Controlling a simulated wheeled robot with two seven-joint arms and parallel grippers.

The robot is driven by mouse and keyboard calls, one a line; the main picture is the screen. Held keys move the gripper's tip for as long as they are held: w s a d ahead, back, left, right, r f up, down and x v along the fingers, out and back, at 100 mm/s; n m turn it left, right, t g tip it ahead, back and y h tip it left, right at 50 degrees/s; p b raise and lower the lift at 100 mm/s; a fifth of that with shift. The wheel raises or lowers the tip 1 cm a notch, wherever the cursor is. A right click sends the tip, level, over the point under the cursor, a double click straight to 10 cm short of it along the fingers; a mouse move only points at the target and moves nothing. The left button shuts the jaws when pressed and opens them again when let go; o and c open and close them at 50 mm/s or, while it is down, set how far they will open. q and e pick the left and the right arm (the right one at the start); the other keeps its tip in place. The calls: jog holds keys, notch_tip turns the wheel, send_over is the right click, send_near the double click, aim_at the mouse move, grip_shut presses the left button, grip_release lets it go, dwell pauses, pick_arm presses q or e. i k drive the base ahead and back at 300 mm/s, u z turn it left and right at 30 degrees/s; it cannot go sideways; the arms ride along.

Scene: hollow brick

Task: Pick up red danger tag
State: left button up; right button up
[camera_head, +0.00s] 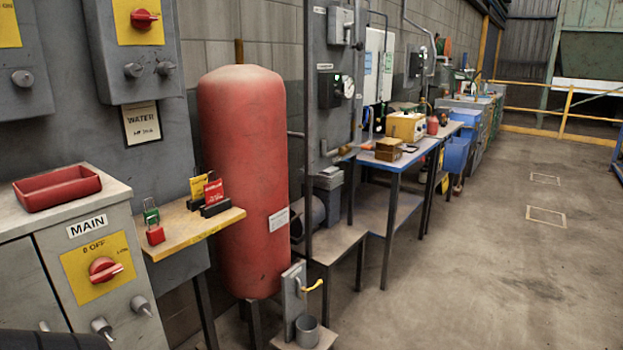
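The red danger tag (213,192) stands upright in a black holder (216,209) on a small wooden shelf (180,238). A yellow tag (198,186) stands just left of and behind it, in its own dark holder. The print on both tags is too small to read. A dark rounded shape, which may be part of my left arm, shows at the bottom left corner. No fingertips of either gripper are in view.
A green padlock (151,213) and a red padlock (155,235) sit left on the shelf. A red tray (57,188) lies on the grey MAIN cabinet (95,255). A large red tank (243,170) stands right behind the shelf. Open concrete floor (470,270) lies to the right.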

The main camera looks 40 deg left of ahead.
aim_at(213, 191)
jog(key=u, duration=0.2)
jog(key=i, duration=2.15)
jog(key=u, duration=0.75)
